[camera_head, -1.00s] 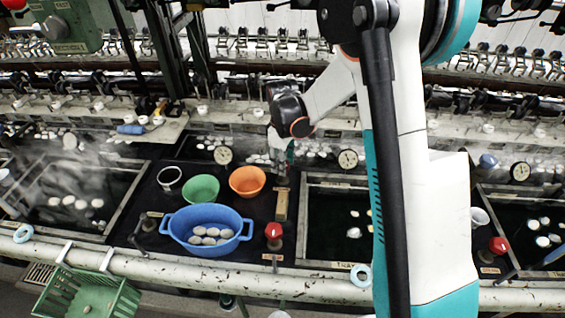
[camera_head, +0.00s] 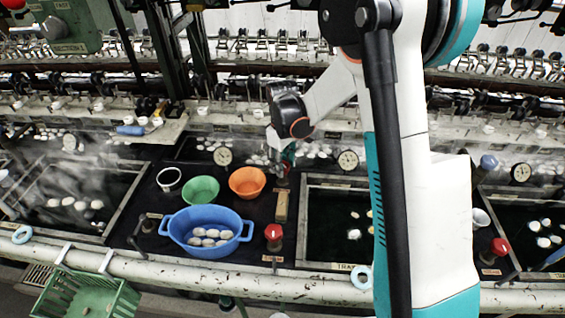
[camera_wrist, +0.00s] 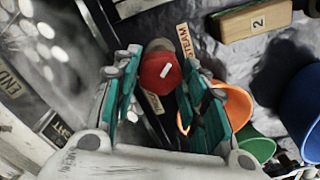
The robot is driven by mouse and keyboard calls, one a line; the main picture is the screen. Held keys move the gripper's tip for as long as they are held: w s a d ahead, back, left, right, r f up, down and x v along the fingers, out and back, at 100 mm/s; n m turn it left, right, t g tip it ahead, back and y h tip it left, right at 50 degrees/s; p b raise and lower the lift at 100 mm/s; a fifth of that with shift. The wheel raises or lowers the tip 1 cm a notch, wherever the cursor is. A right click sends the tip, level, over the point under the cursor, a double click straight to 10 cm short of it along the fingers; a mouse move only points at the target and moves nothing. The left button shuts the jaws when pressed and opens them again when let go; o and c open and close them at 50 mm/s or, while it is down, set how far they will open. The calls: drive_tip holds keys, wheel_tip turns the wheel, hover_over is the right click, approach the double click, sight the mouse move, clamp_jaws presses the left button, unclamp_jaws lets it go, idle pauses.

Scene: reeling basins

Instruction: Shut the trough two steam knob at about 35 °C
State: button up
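In the wrist view a red knob (camera_wrist: 161,70) with a white mark sits between the fingertips of my gripper (camera_wrist: 160,58). A STEAM label (camera_wrist: 187,47) is beside it. My fingers are apart, one on each side of the knob; I cannot tell whether they touch it. In the head view my gripper (camera_head: 284,160) is low at the back of the dark counter, right of the orange bowl, and mostly hides this knob (camera_head: 282,171). A round dial (camera_head: 347,160) stands behind the middle trough (camera_head: 335,264); its reading is too small to make out.
A wooden block (camera_wrist: 255,19) marked 2 lies near the knob. An orange bowl (camera_head: 247,182), a green bowl (camera_head: 201,190) and a blue basin (camera_head: 205,245) with cocoons stand to the left. Other red knobs (camera_head: 273,232) (camera_head: 499,246) are at the front. Steam rises at left.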

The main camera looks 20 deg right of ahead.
drive_tip(key=shift+o, duration=0.8)
drive_tip(key=shift+r, duration=0.1)
wheel_tip(320, 180, up, 12)
idle(6.6)
